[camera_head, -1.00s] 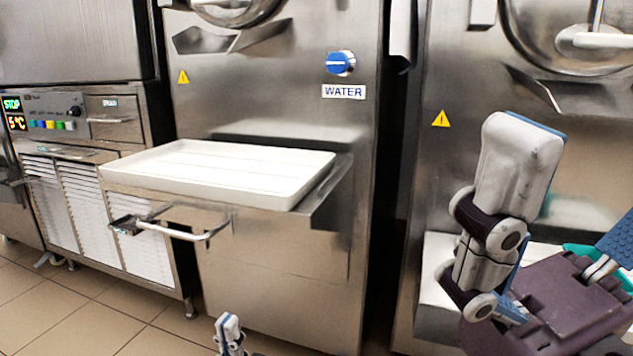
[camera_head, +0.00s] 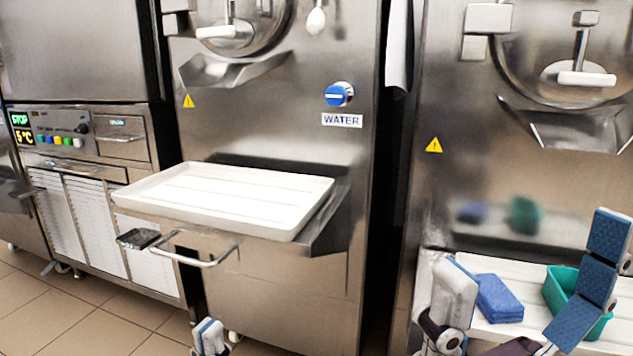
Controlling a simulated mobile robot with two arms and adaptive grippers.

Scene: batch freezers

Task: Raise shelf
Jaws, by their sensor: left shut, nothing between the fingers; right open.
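The metal shelf (camera_head: 325,232) juts from the front of the middle machine, with a white tray (camera_head: 225,200) lying on it. A bar handle (camera_head: 205,262) sticks out below the shelf's front edge. My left gripper (camera_head: 209,335) is at the bottom edge, shut and empty, below the handle and apart from it; only its tip shows. My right gripper (camera_head: 532,245) is open and empty at the lower right, in front of the right machine's shelf (camera_head: 535,337). Its fingers stand wide apart, and its lower part is cut off.
A blue sponge (camera_head: 499,298) and a teal container (camera_head: 567,292) sit on the right machine's shelf, partly behind my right gripper. A blue knob (camera_head: 338,95) sits above the WATER label. A cabinet (camera_head: 85,215) with louvred panels stands at left. Tiled floor (camera_head: 60,315) is open there.

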